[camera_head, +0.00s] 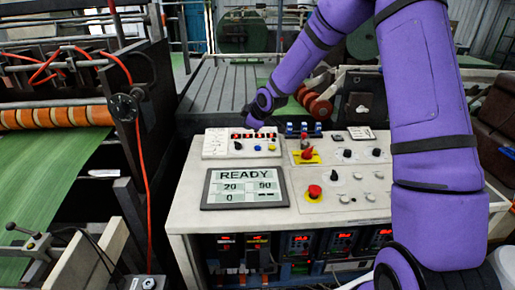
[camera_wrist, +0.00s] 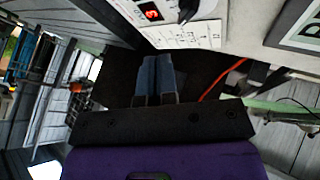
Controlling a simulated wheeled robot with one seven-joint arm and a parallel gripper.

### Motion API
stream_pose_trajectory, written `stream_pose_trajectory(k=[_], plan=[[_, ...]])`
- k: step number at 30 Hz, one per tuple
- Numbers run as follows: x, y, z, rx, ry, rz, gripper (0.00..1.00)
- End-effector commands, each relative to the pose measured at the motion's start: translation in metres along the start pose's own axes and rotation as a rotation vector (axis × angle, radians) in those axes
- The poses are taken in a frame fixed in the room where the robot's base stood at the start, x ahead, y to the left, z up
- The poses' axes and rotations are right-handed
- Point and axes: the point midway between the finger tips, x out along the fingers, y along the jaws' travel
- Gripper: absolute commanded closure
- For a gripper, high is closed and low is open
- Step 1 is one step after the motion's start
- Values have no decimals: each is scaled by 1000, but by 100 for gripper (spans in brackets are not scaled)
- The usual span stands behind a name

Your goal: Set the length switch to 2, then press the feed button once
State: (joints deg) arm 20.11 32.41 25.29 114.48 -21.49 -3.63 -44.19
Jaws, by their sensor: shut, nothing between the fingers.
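A white control panel (camera_head: 242,143) lies at the back left of the console, with a row of red digit displays. Below them are a black rotary knob (camera_head: 238,145), a blue button (camera_head: 257,148) and a yellow button (camera_head: 272,147). Their labels are too small to read, so I cannot tell which is the length switch or the feed button. My gripper (camera_wrist: 156,58) is shut and empty, its blue fingers beside the panel's edge in the wrist view. That view also shows a black knob (camera_wrist: 187,10) and a red digit like 3 (camera_wrist: 150,14).
A screen (camera_head: 245,188) reads READY, with 20, 90 and 0. A red mushroom button (camera_head: 314,192), a red-and-yellow switch (camera_head: 306,154) and several other knobs stand to the right. A roller machine (camera_head: 60,115) stands left of the console.

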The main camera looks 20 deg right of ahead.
Motion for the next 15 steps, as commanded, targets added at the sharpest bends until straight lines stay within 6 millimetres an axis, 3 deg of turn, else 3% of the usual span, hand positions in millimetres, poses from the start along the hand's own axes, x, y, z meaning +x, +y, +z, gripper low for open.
stream_pose_trajectory(k=[7,15], plan=[[-26,-2,16,-125,110,149,100],[-38,-2,20,-176,144,215,100]])
